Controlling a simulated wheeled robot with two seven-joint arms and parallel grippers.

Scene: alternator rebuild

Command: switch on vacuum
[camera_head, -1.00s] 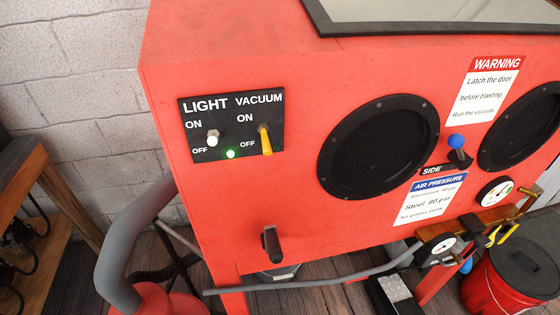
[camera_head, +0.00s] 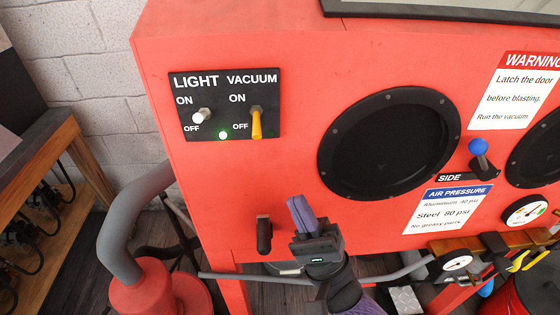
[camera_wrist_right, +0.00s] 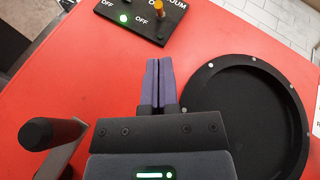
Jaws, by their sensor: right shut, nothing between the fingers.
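The black switch panel (camera_head: 225,103) is on the upper left of the red cabinet front. Its vacuum switch (camera_head: 256,124) is a yellow lever that hangs down toward OFF. It also shows at the top of the right wrist view (camera_wrist_right: 160,8). My right gripper (camera_head: 300,208) is shut and empty, with its purple fingers pointing up. It is below and to the right of the panel, apart from the switch. Its fingers also show in the right wrist view (camera_wrist_right: 158,68). My left gripper is not in view.
The white light switch (camera_head: 202,115) and a lit green lamp (camera_head: 223,135) are beside the vacuum lever. A black handle (camera_head: 263,235) sticks out left of my right gripper. A round black port (camera_head: 388,145) is to its right. A grey hose (camera_head: 120,225) runs at the left.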

